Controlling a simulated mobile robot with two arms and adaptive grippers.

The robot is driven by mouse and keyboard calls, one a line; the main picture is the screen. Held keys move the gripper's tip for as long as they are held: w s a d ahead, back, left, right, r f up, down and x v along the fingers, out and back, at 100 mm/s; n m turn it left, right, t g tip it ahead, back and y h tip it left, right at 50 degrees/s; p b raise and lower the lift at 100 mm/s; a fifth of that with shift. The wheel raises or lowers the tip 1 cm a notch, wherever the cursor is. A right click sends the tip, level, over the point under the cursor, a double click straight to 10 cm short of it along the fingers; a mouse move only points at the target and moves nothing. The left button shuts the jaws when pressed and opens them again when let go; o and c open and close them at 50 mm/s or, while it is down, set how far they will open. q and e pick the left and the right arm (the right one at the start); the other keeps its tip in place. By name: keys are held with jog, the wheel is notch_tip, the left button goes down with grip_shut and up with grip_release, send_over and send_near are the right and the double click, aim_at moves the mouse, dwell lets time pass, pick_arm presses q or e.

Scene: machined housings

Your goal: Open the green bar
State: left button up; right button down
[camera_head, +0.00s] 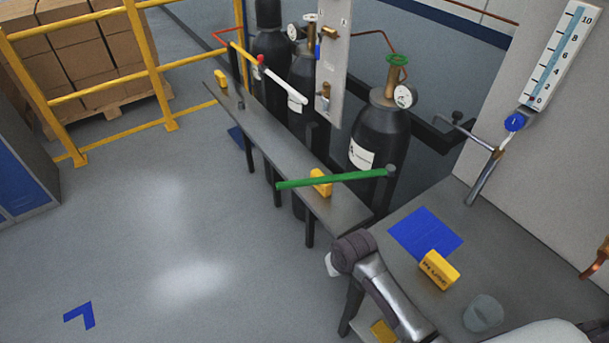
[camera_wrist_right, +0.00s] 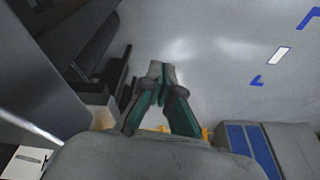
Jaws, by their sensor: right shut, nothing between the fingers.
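My right arm reaches in from the lower right, below and apart from the bar. My right gripper (camera_wrist_right: 160,75) shows in the right wrist view, its fingertips together and empty over the grey floor. I cannot make out its fingers in the head view. My left gripper is out of view.
Open floor lies left.

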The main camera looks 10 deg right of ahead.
send_near(333, 178)
jog(key=s+a+f, duration=0.2)
jog(key=a+f, duration=0.4)
jog(key=w+d+r+m+h, duration=0.1)
jog(key=w+d+r+m, duration=0.15)
jog(key=w+r, duration=0.55)
jog(key=w+p+x, duration=0.1)
jog(key=p+x, duration=0.1)
jog(key=x, duration=0.8)
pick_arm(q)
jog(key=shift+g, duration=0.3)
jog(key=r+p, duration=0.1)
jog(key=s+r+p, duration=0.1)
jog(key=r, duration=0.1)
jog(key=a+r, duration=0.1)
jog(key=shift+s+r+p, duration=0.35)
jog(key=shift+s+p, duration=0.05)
pick_arm(e)
jog(key=shift+n+t, duration=0.25)
jog(key=shift+t, duration=0.05)
jog(key=s, duration=0.4)
jog(key=shift+s+a+f, duration=0.15)
jog(key=shift+s+a, duration=0.05)
jog(key=shift+s, duration=0.05)
